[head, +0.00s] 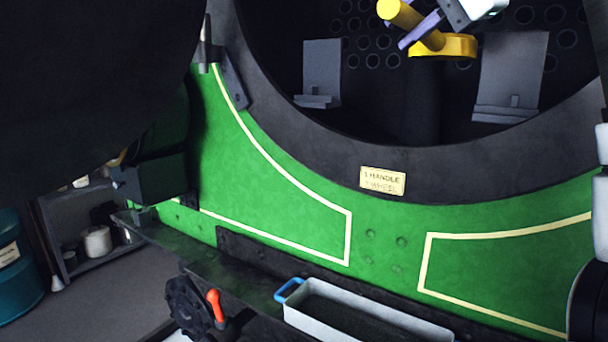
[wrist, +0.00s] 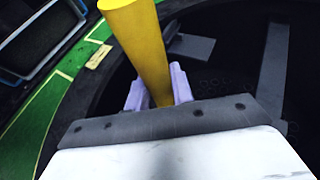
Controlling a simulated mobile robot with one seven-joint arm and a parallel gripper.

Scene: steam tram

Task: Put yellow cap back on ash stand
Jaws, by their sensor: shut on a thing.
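The yellow cap (head: 452,47) is at the top of the head view, in front of the round dark opening. It has a flat round base and a thick upright handle that leans left. My gripper (head: 420,31) is shut on the handle with its lavender fingers. In the wrist view the yellow handle (wrist: 140,45) stands between the fingers; the cap's base is hidden there. A dark upright column, which looks like the ash stand (head: 412,105), is right below the cap. I cannot tell whether the cap touches it.
Grey plates stand in the opening left (head: 322,68) and right (head: 512,70) of the column. Tube holes line the back wall. The dark ring (head: 300,140) carries a small label plate (head: 382,181). A white tray with a blue handle (head: 365,315) sits below on the ledge.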

